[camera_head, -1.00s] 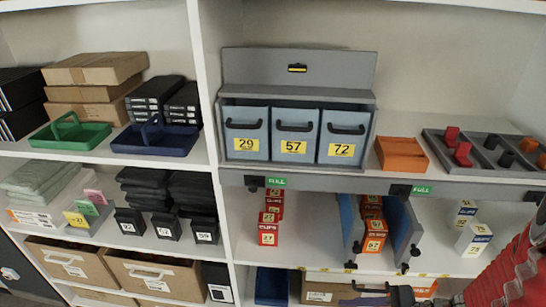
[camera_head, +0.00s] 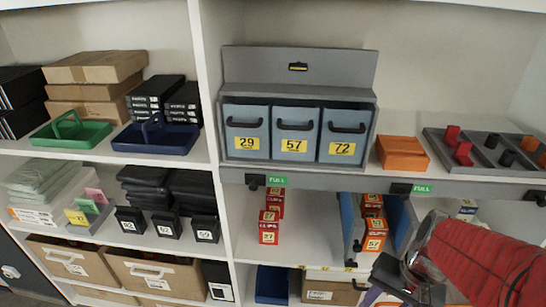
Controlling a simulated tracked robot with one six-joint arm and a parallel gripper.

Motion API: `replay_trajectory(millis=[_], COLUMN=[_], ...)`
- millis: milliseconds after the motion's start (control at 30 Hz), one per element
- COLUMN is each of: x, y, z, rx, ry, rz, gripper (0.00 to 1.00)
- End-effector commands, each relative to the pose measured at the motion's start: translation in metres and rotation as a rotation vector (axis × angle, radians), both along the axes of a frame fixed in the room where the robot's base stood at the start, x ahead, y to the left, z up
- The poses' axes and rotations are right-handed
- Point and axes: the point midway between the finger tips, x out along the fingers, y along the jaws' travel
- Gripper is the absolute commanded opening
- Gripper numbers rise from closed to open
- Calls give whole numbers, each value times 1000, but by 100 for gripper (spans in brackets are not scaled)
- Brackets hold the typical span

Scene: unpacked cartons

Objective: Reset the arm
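My arm, in a red sleeve, reaches in from the lower right of the head view. My gripper (camera_head: 398,283) is at its end, low in front of the shelf unit, below and right of the red clip boxes (camera_head: 374,226). I see no object held in it, but its fingers are dark and partly cut off by the frame, so I cannot tell their opening. The arm hides part of the lower right shelf and the blue-and-white boxes (camera_head: 467,209) there.
A grey cabinet with blue drawers (camera_head: 296,134) numbered 29, 57 and 72 stands on the upper shelf. An orange box (camera_head: 402,153) and a grey tray (camera_head: 484,165) with red and dark pieces sit right of it. Green (camera_head: 70,134) and blue (camera_head: 155,139) carriers stand left.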

Motion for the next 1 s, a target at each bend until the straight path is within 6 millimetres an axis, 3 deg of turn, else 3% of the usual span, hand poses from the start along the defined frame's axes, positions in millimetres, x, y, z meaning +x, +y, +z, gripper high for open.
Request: replay_trajectory(millis=[367,700,833,1000], x=[17,18,16,16], y=[9,50,63,69], z=[69,128,139,139], rx=[-238,-306,-307,-301], ry=[-232,-445,-492,-495], rz=[262,421,463,481], gripper=[40,40,40,40])
